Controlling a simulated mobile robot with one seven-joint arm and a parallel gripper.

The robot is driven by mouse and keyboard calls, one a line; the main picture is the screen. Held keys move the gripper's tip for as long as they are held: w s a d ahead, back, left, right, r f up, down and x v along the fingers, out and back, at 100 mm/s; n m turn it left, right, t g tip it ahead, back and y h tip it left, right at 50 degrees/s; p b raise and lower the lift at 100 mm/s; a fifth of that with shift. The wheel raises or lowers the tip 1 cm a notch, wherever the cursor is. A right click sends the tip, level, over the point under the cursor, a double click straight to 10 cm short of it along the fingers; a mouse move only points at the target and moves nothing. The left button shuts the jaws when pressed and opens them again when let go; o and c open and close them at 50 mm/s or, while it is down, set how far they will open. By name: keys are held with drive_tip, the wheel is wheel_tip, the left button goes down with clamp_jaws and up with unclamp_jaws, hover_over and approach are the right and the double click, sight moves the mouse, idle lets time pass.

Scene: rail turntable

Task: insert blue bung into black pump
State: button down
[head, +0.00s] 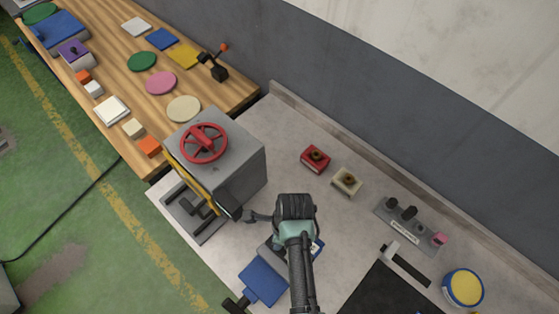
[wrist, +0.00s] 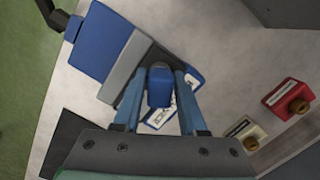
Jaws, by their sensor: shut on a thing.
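A blue bung (wrist: 160,87) is in my gripper (wrist: 159,98), between its two blue fingers in the wrist view. In the head view my arm covers the fingers and the bung. Below the bung lies a flat body with blue, grey and dark sections (wrist: 103,40), which also shows left of my arm in the head view (head: 263,283). A white-labelled block with a blue edge (wrist: 193,78) is partly hidden behind the fingers; its corner shows beside my arm. I cannot tell which thing is the black pump. No insertion is visible.
A grey box with a red handwheel (head: 205,143) stands left of my arm. A red block (head: 315,158) and a cream block (head: 346,182) lie behind it. A knobbed grey strip (head: 410,228), a black panel (head: 390,295) and a yellow-topped tub (head: 463,288) are to the right.

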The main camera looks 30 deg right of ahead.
drive_tip(key=shift+f, duration=0.5)
drive_tip(key=shift+c, duration=1.9)
unclamp_jaws()
drive_tip(key=shift+r, duration=0.1)
drive_tip(key=r+b, duration=0.1)
drive_tip(key=r, duration=0.3)
drive_tip(key=d+r, duration=0.1)
drive_tip(key=r, duration=0.3)
drive_tip(key=s+r+b, duration=0.1)
drive_tip(key=r, duration=0.3)
drive_tip(key=shift+d+r+b, duration=0.15)
drive_tip(key=shift+r+b, duration=0.15)
drive_tip(key=shift+r, duration=0.1)
